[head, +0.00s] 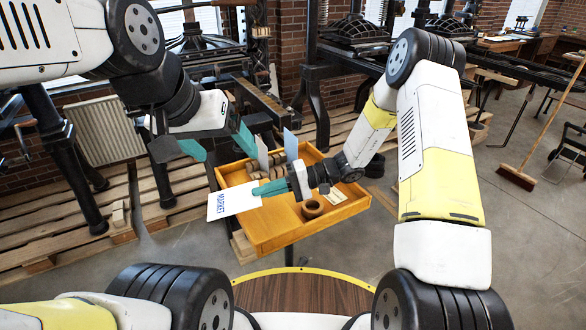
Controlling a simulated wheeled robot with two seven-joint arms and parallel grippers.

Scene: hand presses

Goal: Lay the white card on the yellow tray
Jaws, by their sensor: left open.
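The white card (230,203) has blue print reading MARKET. My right gripper (258,189) has its teal fingers closed together at the card's right edge and holds it. The card is over the left wall of the yellow tray (264,240), partly outside it; its exact height above the tray is hard to tell. The tray is a shallow orange-yellow box with raised walls. My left gripper (222,146) is open and empty, above and behind the tray's far left corner, its teal fingers wide apart.
In the tray are a brown ring (312,208), a small pale label (335,196) and wooden pieces at the back. A pale upright panel (262,153) and a blue one (290,146) stand at the tray's back. Wooden pallets (60,232) lie left; presses stand behind.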

